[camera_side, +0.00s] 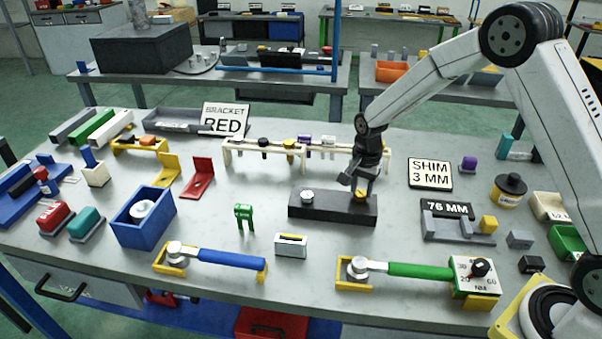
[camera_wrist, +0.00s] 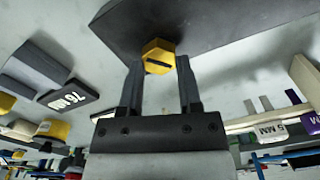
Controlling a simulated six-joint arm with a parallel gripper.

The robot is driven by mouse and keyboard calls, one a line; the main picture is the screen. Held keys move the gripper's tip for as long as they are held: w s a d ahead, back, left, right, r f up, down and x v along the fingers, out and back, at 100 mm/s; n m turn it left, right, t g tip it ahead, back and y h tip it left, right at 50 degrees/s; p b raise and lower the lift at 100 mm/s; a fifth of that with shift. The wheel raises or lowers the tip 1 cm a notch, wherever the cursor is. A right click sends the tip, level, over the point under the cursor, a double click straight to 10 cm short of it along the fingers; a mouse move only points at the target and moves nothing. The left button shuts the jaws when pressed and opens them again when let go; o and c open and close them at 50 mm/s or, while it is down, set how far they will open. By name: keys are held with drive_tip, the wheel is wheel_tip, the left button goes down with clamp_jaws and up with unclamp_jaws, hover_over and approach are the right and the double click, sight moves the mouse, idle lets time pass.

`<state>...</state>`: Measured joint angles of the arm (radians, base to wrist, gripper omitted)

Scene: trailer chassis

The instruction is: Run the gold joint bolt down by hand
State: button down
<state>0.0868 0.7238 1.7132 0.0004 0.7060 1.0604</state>
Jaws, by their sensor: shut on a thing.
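The gold joint bolt (camera_side: 362,194) sits at the right end of a dark block (camera_side: 330,210) in the side view. Its hex head (camera_wrist: 158,57) with a dark slot shows in the wrist view against the block (camera_wrist: 205,22). My gripper (camera_side: 360,188) is over that end of the block, pointing down. In the wrist view its two fingers (camera_wrist: 160,68) stand on either side of the gold head, shut on it. A silver bolt (camera_side: 307,196) sits at the block's left end. The bolt's shank and how deep it sits are hidden.
A cream rack (camera_side: 240,158) with several bolts stands behind the block. A shim sign (camera_side: 430,173) and a 76 MM sign (camera_side: 447,209) are to the right. Blue-handled (camera_side: 230,259) and green-handled (camera_side: 420,271) wrenches lie in front.

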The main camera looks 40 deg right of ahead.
sight(362, 192)
drive_tip(key=shift+w+r+m, duration=0.1)
drive_tip(key=shift+r+m, duration=0.15)
drive_tip(key=shift+m, duration=0.55)
drive_tip(key=shift+c, duration=1.4)
unclamp_jaws()
drive_tip(key=shift+f, duration=0.1)
drive_tip(key=shift+r, duration=3.9)
drive_tip(key=shift+s, duration=0.2)
